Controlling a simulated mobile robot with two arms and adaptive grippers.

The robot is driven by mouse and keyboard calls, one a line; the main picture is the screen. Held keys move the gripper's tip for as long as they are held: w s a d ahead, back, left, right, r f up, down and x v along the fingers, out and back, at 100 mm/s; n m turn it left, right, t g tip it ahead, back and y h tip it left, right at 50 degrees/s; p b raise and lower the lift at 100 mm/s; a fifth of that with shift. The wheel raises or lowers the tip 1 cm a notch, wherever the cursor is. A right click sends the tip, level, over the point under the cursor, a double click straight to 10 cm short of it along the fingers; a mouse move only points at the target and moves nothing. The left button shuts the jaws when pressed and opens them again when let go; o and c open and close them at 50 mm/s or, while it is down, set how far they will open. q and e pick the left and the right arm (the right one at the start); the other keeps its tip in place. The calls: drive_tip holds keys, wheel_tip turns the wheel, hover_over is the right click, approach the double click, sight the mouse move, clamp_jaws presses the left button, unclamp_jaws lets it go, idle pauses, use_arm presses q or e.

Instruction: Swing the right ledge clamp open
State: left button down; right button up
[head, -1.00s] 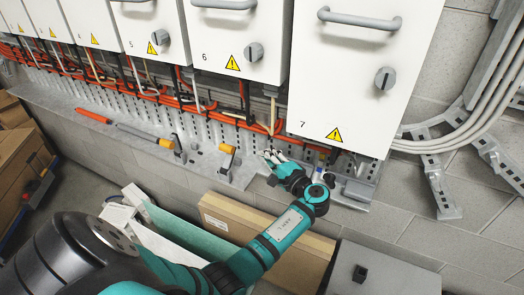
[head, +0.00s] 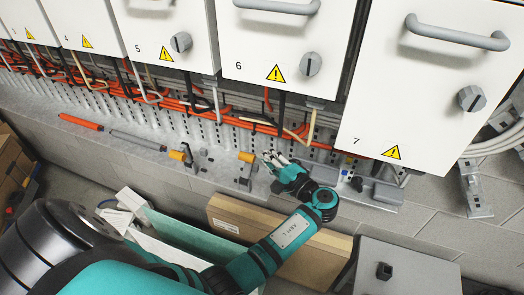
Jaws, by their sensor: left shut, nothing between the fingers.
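The right ledge clamp (head: 246,172) stands on the grey metal ledge (head: 213,170), a small grey bracket with a yellow-orange tip on its lever. The left ledge clamp (head: 185,156) is a similar bracket with an orange tip, further left. My left gripper (head: 272,158) is shut and empty, its pale fingertips just right of the right clamp's yellow tip, with a small visible gap. Whether it touches the clamp lower down cannot be told. My right gripper is not in view.
White numbered cabinets with handles and knobs overhang the ledge, cabinet 7 (head: 425,110) nearest. Orange and dark cables run behind it. An orange-handled tool (head: 80,122) lies on the ledge to the left. A cardboard box (head: 235,222) and a grey box (head: 410,268) stand below.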

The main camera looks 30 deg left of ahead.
use_arm(q)
drive_tip(key=s+n+y+b, duration=0.1)
drive_tip(key=n+b, duration=0.1)
drive_tip(key=b, duration=0.3)
drive_tip(key=s+d+r+n+y+b, duration=0.1)
drive_tip(key=s+n+y+b, duration=0.1)
drive_tip(key=b, duration=0.3)
drive_tip(key=s+n+y+b, duration=0.1)
drive_tip(key=s+n+b, duration=0.1)
drive_tip(key=n+b, duration=0.2)
drive_tip(key=shift+s+d+r+b, duration=0.15)
drive_tip(key=shift+d+r+b, duration=0.2)
drive_tip(key=shift+b, duration=0.5)
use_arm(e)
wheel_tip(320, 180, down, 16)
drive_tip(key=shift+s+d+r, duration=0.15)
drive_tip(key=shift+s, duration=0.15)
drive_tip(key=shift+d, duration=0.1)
